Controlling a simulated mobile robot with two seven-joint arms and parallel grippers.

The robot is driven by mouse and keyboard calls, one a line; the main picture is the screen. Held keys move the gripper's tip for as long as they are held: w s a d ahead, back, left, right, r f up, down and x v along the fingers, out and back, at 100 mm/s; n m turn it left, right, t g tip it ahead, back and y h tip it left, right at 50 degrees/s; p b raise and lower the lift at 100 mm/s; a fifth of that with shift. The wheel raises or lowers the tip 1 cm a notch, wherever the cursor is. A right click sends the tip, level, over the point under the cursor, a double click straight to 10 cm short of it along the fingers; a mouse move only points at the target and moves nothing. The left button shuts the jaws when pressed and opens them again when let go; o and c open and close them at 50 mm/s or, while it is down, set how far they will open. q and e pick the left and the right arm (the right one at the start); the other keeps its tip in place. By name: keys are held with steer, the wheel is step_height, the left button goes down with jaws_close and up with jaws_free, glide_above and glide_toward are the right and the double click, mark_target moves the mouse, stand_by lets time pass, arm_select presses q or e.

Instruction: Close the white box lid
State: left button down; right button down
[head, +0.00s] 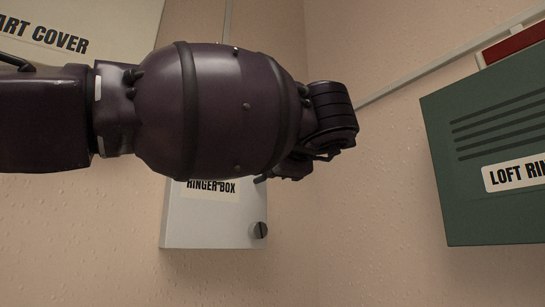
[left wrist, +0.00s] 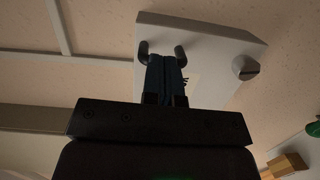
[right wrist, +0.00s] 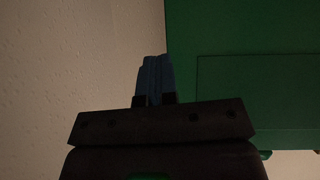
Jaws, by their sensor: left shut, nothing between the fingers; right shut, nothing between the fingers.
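The white box (head: 210,222) labelled RINGER BOX is on the wall in the head view. It has a slotted dark knob (head: 259,230) at its lower right; my left arm hides its upper part. I cannot tell how far its lid stands open. In the left wrist view the white box (left wrist: 208,38) lies beyond my left gripper (left wrist: 166,72), which is shut and empty. Its fingertips overlap the box between two dark stubs; contact is unclear. My right gripper (right wrist: 155,75) is shut and empty, seen against a wall and a green surface; it is not in the head view.
A green box (head: 490,190) labelled LOFT RIN... is on the right wall, below a red piece (head: 515,43). It appears to be the green surface (right wrist: 250,90) in the right wrist view. A pale cover (head: 95,20) is at upper left. Wall below the white box is bare.

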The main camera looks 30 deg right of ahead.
steer(key=shift+w+r, duration=0.1)
steer(key=shift+w, duration=0.05)
arm_select(q)
steer(key=shift+s, duration=0.1)
arm_select(e)
steer(key=shift+w, duration=0.1)
